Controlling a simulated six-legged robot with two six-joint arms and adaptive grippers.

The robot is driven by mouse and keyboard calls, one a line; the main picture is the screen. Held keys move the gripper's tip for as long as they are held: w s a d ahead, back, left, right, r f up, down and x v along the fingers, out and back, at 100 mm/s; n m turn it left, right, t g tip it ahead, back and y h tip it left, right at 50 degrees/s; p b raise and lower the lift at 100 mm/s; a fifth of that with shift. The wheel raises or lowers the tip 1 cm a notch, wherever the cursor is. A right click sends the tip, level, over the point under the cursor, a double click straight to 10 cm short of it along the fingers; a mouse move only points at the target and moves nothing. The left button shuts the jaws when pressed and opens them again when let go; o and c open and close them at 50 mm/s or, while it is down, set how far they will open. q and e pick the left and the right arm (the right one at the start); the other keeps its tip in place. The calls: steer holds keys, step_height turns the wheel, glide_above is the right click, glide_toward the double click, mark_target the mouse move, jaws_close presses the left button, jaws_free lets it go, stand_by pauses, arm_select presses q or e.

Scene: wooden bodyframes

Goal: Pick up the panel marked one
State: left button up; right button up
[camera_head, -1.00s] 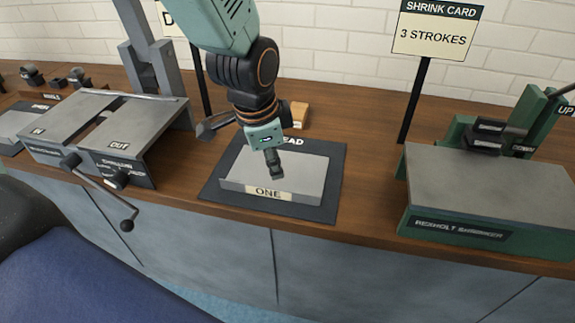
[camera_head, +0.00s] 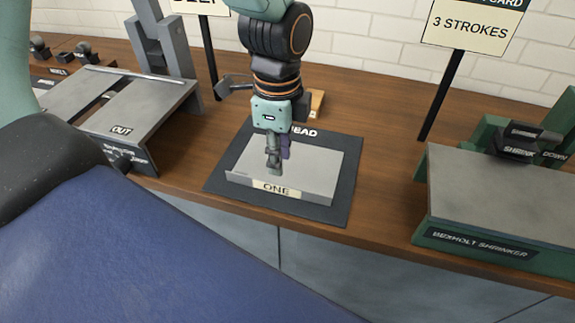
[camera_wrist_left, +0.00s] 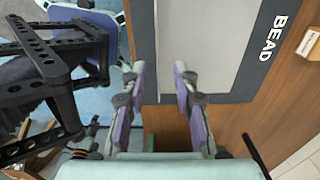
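The panel marked ONE (camera_head: 315,179) is a flat grey slab with a cream label on its front edge. It lies on a dark mat (camera_head: 345,195) marked BEAD on the wooden bench. The panel also shows in the left wrist view (camera_wrist_left: 205,40). My left gripper (camera_head: 274,168) points down over the panel's front left part and hides some of its top. In the left wrist view, the left gripper's fingers (camera_wrist_left: 160,70) are apart with nothing between them, either side of the panel's front edge line. I cannot tell the exact gap above the panel.
A grey stand marked OUT (camera_head: 150,105) is at left. The green Bexholt Shrinker (camera_head: 475,245) stands at right, with a "3 STROKES" sign (camera_head: 470,30) behind. A small wooden block (camera_head: 317,102) lies behind the mat. Bare bench lies between mat and shrinker.

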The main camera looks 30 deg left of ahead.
mark_target(278, 191)
arm_select(q)
steer(key=shift+w+d+f+b, duration=0.15)
steer(key=shift+f, duration=0.45)
steer(key=shift+w+d+f+b, duration=0.1)
steer(key=shift+f+b, duration=0.05)
steer(key=shift+f, duration=0.4)
steer(key=shift+s+a+f, duration=0.2)
steer(key=shift+s, duration=0.05)
steer(key=shift+s+a+f+b, duration=0.4)
steer(key=shift+s+f+b, duration=0.25)
steer(key=shift+f, duration=0.2)
steer(key=f, duration=0.1)
steer(key=f+b, duration=0.1)
steer(key=shift+w+d+f, duration=0.2)
steer(key=shift+w+f, duration=0.1)
steer(key=shift+w, duration=0.05)
steer(key=shift+w+f, duration=0.25)
steer(key=shift+s+a+r, duration=0.1)
steer(key=shift+s+r, duration=0.05)
steer(key=shift+s, duration=0.25)
steer(key=shift+c, duration=0.7)
steer(key=shift+r, duration=0.1)
steer(key=shift+c, duration=0.7)
steer(key=shift+w, duration=0.35)
jaws_close()
steer(key=shift+s, duration=0.3)
steer(key=shift+w, duration=0.25)
